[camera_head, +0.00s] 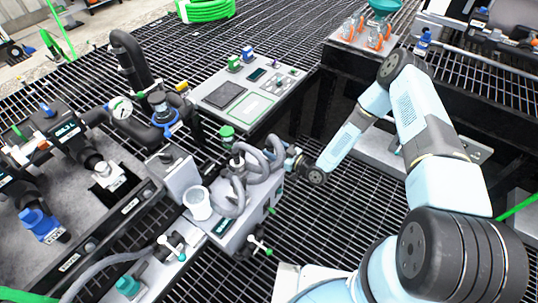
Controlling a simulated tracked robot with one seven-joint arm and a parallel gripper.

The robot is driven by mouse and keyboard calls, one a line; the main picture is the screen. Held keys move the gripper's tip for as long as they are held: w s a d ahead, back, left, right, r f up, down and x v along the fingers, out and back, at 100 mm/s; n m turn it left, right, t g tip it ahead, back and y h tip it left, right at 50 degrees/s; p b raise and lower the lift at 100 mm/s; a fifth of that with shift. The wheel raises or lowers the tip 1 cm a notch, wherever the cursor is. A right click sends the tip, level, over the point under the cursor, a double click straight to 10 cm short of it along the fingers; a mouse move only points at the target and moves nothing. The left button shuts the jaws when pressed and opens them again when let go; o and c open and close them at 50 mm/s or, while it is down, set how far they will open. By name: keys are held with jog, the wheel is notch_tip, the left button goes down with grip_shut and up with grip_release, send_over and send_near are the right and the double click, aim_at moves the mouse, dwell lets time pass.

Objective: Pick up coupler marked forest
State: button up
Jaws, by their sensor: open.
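My arm reaches from the right side, and my gripper (292,160) is at the middle, beside grey hoses. It is small and partly merged with the hoses behind it, and I see nothing held in it. No marking reading forest can be made out. Candidates by colour are a green coupler-like piece (234,63) on the grey panel at the upper middle and a green-topped fitting (227,132) above the hoses. The green piece on the panel stands beside a blue one (247,53). My gripper is apart from both green pieces, below and to their right.
The grey panel (222,117) has a dark pad and small switches. A white cup (198,203) stands left of the grey hoses (240,185). A manifold with a gauge (121,107) and black pipes fills the left. Orange-handled tools (375,38) stand at the upper right. Black grating lies below.

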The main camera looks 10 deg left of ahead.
jog(key=shift+x, duration=1)
jog(key=shift+c, duration=0.3)
grip_shut()
